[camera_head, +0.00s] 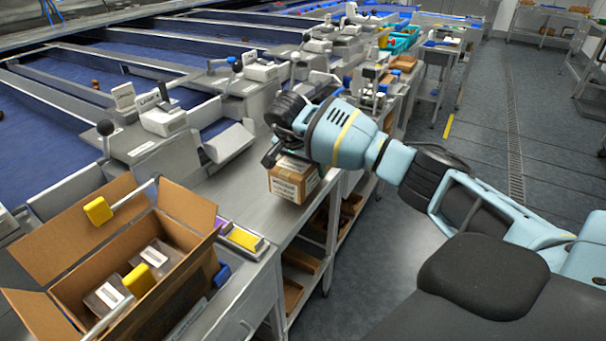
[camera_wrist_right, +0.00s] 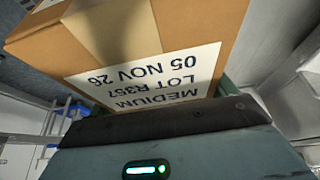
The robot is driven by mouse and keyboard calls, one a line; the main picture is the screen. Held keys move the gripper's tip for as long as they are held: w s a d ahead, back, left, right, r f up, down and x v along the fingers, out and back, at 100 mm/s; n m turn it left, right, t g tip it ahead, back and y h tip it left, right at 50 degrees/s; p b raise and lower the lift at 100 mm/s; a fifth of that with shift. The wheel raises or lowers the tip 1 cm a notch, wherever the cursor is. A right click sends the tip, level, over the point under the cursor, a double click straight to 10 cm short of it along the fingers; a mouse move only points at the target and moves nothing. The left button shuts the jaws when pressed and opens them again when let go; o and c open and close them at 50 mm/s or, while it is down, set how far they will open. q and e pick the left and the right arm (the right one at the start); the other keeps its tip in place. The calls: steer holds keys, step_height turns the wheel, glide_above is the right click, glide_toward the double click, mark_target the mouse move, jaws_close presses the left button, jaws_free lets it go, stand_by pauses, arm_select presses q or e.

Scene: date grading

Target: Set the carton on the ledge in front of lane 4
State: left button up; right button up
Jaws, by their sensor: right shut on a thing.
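A small brown carton (camera_head: 293,181) with a white label hangs below my right gripper (camera_head: 276,157), at the front edge of the steel ledge (camera_head: 232,192). The gripper is shut on the carton. In the right wrist view the carton (camera_wrist_right: 130,45) fills the upper middle, and its label reads MEDIUM, LOT R357, 05 NOV 26, upside down. I cannot tell whether the carton's bottom touches the ledge. Lane signs stand along the lanes, one starting with "LANE" (camera_head: 149,100); their numbers are too small to read. My left gripper is not in view.
A large open cardboard box (camera_head: 188,210) with packs and yellow-handled tools stands at the front left. A yellow pad in a tray (camera_head: 245,239) lies beside it. Lane chutes (camera_head: 228,142) border the ledge. Farther along, the ledge holds several small items. The floor at right is clear.

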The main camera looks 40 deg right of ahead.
mark_target(293, 163)
steer(key=shift+w+r, duration=0.1)
steer(key=shift+w, duration=0.05)
steer(key=shift+w+d, duration=0.1)
steer(key=shift+w, duration=0.05)
steer(key=shift+f, duration=1.8)
steer(key=shift+f, duration=0.1)
steer(key=o, duration=1.3)
steer(key=shift+f, duration=0.1)
steer(key=p+v, duration=0.1)
steer(key=v, duration=1.1)
